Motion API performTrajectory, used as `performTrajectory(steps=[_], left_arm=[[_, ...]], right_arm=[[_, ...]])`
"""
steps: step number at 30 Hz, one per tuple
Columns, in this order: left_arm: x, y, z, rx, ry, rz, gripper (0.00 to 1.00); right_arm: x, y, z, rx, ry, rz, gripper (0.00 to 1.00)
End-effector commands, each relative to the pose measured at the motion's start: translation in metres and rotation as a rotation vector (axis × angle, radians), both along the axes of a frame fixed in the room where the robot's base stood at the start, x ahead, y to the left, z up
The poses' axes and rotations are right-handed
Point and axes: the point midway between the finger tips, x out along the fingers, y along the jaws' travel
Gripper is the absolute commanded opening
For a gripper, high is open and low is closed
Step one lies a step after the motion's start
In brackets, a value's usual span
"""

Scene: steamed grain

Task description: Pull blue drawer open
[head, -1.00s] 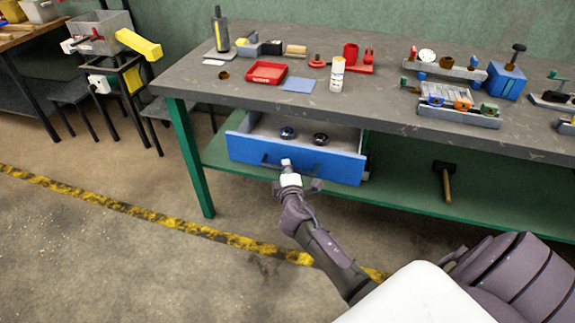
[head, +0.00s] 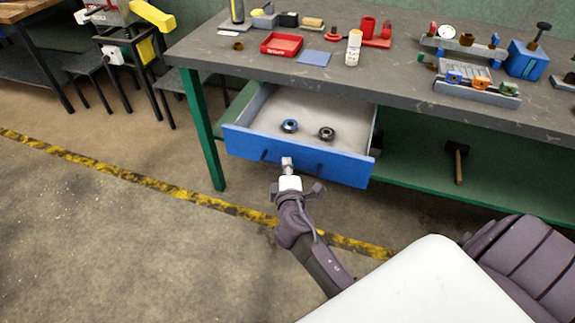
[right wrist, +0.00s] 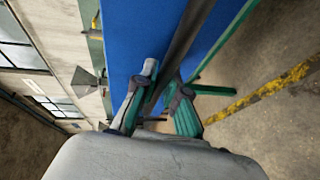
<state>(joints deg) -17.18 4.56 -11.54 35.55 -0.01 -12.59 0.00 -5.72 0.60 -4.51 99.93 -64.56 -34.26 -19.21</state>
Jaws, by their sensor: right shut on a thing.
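The blue drawer (head: 340,168) hangs under the grey workbench top and stands well out from it. Its light grey inside shows, with two dark ring-like parts (head: 289,126) on its floor. My right gripper (head: 287,163) is at the drawer's front face. In the right wrist view its fingers (right wrist: 160,88) are closed around the dark bar handle (right wrist: 182,52), with the blue front (right wrist: 135,40) right behind. The handle's middle is hidden by the gripper in the head view. My left gripper is not in view.
The workbench top (head: 400,84) carries a red tray (head: 281,43), a white bottle (head: 353,48) and several small parts. A hammer (head: 457,160) lies on the green lower shelf. The floor (head: 100,240) before the drawer is clear, with a yellow-black stripe.

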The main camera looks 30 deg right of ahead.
Motion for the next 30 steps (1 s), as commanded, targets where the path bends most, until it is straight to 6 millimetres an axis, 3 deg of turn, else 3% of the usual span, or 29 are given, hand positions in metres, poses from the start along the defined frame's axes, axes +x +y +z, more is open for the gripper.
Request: performTrajectory(steps=[3,4,8,9,20,30], left_arm=[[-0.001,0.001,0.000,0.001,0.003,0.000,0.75],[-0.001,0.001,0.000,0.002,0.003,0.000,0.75],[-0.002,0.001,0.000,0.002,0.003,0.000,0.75],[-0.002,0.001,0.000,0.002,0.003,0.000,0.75],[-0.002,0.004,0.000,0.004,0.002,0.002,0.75],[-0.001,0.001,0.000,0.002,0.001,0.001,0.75]], right_arm=[[0.000,0.000,-0.001,0.001,0.002,-0.001,0.00],[0.000,0.000,-0.001,0.001,0.002,-0.001,0.14],[0.000,0.000,-0.001,0.001,0.002,-0.001,0.36],[0.000,0.000,-0.001,0.001,0.002,-0.001,0.37],[-0.005,0.003,0.000,0.001,0.002,0.000,0.37],[-0.063,0.032,0.011,0.004,0.004,0.000,0.37]])
